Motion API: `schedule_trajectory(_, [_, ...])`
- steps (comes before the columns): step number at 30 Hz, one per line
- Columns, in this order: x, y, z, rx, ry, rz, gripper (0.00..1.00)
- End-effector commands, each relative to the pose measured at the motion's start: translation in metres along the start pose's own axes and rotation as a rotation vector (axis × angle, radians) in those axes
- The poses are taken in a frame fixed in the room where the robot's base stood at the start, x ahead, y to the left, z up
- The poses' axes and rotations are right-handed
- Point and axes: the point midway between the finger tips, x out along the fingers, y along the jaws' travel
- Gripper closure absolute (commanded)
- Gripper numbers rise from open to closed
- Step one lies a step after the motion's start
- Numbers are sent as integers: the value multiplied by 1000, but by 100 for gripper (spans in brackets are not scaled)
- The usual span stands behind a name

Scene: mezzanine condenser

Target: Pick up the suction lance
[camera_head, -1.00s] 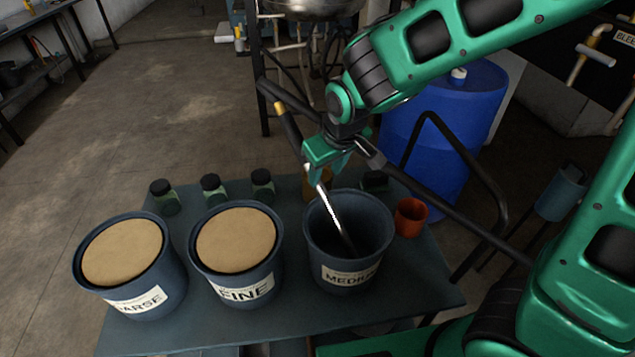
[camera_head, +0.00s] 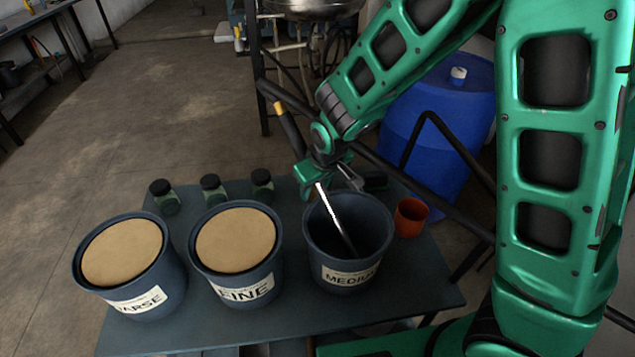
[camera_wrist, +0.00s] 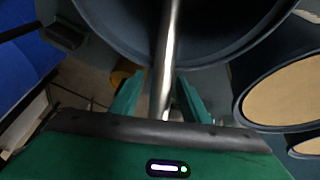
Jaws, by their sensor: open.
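The suction lance (camera_head: 335,214) is a thin straight shiny metal tube. It leans in the open dark blue bucket labelled MEDIUM (camera_head: 352,277). Above my gripper the line carries on as a dark shaft with a yellow band (camera_head: 278,108). My gripper (camera_head: 320,186) is at the lance, just above the bucket's back rim, and its fingers are apart. In the wrist view the lance (camera_wrist: 166,50) runs between the two open fingers of my gripper (camera_wrist: 157,88), with gaps visible beside it. The lance's lower end is dim inside the bucket.
The COARSE bucket (camera_head: 150,301) and FINE bucket (camera_head: 247,290), filled with tan material, stand left on the table (camera_head: 220,333). Several small jars (camera_head: 212,187) line the back. An orange cup (camera_head: 410,218) stands right. A blue drum (camera_head: 455,110) and black railing are behind.

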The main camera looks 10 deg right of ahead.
Motion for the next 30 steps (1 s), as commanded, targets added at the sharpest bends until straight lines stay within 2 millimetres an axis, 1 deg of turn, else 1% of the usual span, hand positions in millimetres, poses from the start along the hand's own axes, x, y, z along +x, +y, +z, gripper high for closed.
schedule_trajectory(1, [5, 0, 0, 0, -1, 1, 58])
schedule_trajectory(4, [10, 0, 0, 0, 0, 0, 58])
schedule_trajectory(12, [12, 0, 0, 0, 1, 0, 58])
schedule_trajectory(13, [12, 0, 0, 0, 1, 0, 63])
schedule_trajectory(14, [12, 0, 0, 0, 1, 0, 70])
schedule_trajectory(15, [12, 0, 0, 0, 1, 0, 80])
schedule_trajectory(18, [12, 0, 0, -1, 1, 0, 100])
schedule_trajectory(26, [12, 0, -1, 0, 2, 0, 100])
schedule_trajectory(30, [7, 1, -4, 0, 5, 0, 100])
